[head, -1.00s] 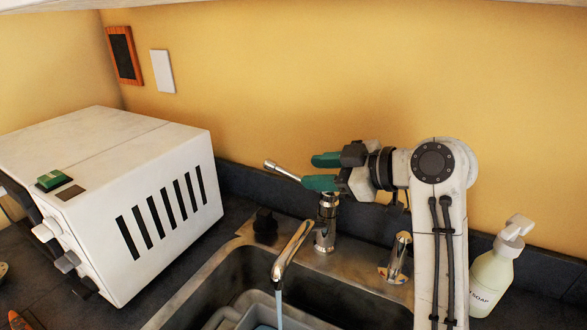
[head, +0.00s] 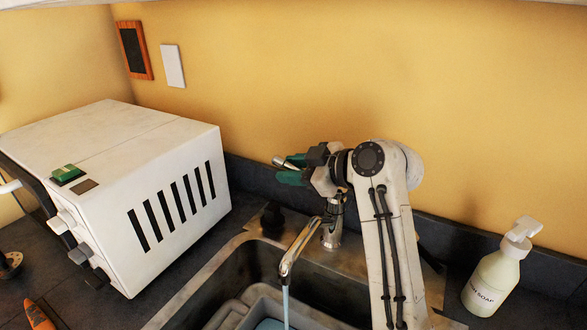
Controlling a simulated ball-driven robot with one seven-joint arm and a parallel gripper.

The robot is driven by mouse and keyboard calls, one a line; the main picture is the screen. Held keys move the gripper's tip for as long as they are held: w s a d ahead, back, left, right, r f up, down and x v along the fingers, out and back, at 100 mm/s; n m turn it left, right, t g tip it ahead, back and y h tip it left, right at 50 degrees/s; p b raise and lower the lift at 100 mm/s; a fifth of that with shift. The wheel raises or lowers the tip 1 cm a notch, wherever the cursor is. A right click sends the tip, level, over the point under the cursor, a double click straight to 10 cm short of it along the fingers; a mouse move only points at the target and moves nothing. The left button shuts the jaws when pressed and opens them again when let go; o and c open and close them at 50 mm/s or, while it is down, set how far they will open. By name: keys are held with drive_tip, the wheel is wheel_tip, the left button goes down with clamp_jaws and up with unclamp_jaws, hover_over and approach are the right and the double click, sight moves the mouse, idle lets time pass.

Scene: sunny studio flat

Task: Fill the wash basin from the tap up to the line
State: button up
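The tap spout (head: 297,250) arches over the sink, and a stream of water (head: 286,305) runs from it. The grey wash basin (head: 232,310) stands in the sink under the spout, cut off by the bottom edge. Bluish water (head: 268,325) shows inside it; no fill line can be made out. My gripper (head: 288,169) has green fingers and is at the tap's lever (head: 281,162), behind and above the spout. The fingers look apart, with the lever's tip between or just in front of them; contact cannot be told. My arm hides part of the sink's right side.
A white slotted appliance (head: 150,190) with a green button stands left of the sink. A soap bottle (head: 491,283) stands on the right. The wall rises close behind the tap. A carrot-like orange object (head: 38,316) lies at lower left.

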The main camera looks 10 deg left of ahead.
clamp_jaws()
idle(0.4)
drive_tip(key=shift+a+f+h+p, duration=0.1)
drive_tip(key=shift+f+h+p, duration=0.15)
drive_tip(key=shift+h+p, duration=0.25)
drive_tip(key=shift+f, duration=0.4)
drive_tip(key=shift+o, duration=1)
unclamp_jaws()
drive_tip(key=v, duration=1)
drive_tip(key=shift+d+r+b, duration=0.25)
drive_tip(key=shift+r+b, duration=0.15)
drive_tip(key=shift+b, duration=0.05)
